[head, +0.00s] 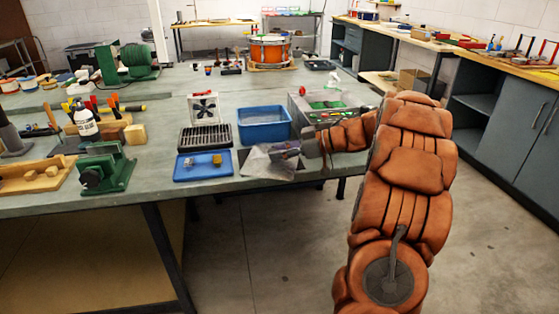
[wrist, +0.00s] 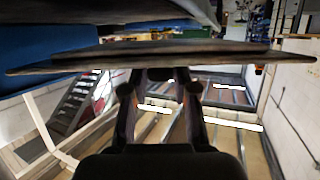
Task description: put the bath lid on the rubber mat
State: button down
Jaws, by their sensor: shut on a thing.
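A thin light-grey plate, which I take for the bath lid (head: 265,166), shows at the front edge of the bench, partly behind my gripper (head: 301,150). My gripper is shut on it at its right side. In the wrist view the lid (wrist: 160,58) is a thin, wide plate seen edge-on across the fingertips of my gripper (wrist: 160,75). I cannot tell whether the lid touches the bench. The grey bath (head: 304,112), open with green inside, stands just behind my gripper. I cannot make out the rubber mat for certain; it may be under the lid.
A blue tray (head: 181,178) with two small metal parts lies left of the lid. A black rack (head: 205,138) and a blue tub (head: 265,122) stand behind. A green vise (head: 103,168) is further left. An orange drum (head: 270,50) stands at the back.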

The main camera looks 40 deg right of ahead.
jog(key=shift+f, duration=1.25)
jog(key=shift+f, duration=0.15)
jog(key=c, duration=0.9)
grip_release()
jog(key=shift+s+d+r, duration=0.1)
jog(key=shift+d+r, duration=0.05)
jog(key=shift+r, duration=0.05)
jog(key=v, duration=1.1)
jog(key=shift+s+d, duration=0.15)
jog(key=shift+s, duration=0.1)
